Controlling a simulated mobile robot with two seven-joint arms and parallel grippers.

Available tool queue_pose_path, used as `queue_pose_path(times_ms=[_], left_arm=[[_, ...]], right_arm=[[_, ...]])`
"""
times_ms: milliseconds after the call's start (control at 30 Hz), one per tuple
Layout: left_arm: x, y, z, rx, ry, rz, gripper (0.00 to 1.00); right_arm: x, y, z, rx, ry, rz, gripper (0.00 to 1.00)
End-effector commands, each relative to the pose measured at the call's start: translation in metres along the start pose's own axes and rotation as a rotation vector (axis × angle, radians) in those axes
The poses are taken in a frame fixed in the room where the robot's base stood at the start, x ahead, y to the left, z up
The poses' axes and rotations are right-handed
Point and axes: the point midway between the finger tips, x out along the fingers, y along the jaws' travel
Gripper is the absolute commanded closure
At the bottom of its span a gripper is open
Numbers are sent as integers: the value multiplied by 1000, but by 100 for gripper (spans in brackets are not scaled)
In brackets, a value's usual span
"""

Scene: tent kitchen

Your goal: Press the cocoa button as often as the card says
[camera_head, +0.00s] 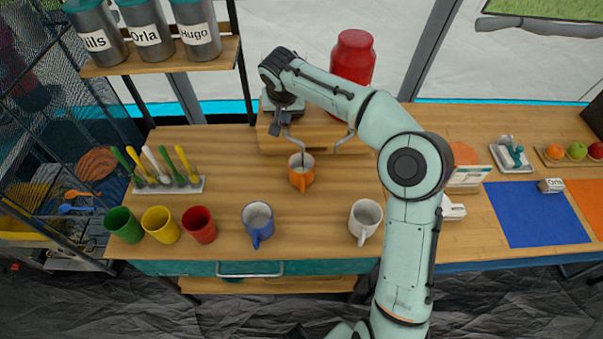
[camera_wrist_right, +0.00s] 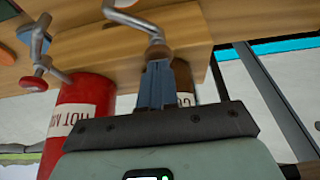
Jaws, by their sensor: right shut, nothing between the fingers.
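My right gripper (camera_head: 276,127) reaches over the counter to the dispenser on a wooden block (camera_head: 325,137). In the right wrist view its fingers (camera_wrist_right: 157,82) are shut, empty, and close to a bent metal spout (camera_wrist_right: 135,18). Behind them is a container (camera_wrist_right: 185,97) whose label shows only a "C" and part of a letter. I cannot make out the cocoa button. An orange mug (camera_head: 301,178) stands below the spouts. A white and orange card-like board (camera_head: 467,176) stands partly behind my arm; its writing is not readable. My left gripper is out of view.
A red hot milk container (camera_head: 353,57) stands on the block; it also shows in the wrist view (camera_wrist_right: 80,112). A blue mug (camera_head: 257,222), a white mug (camera_head: 365,219) and green, yellow and red cups (camera_head: 199,225) stand along the front edge. A blue mat (camera_head: 535,214) lies right.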

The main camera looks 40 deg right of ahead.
Motion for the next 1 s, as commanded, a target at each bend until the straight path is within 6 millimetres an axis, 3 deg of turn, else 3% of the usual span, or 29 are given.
queue_pose_path(times_ms=[467,1000], left_arm=[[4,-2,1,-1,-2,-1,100],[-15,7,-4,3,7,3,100]], right_arm=[[8,0,4,-1,-6,0,100],[-17,0,-7,-1,-3,0,100]])
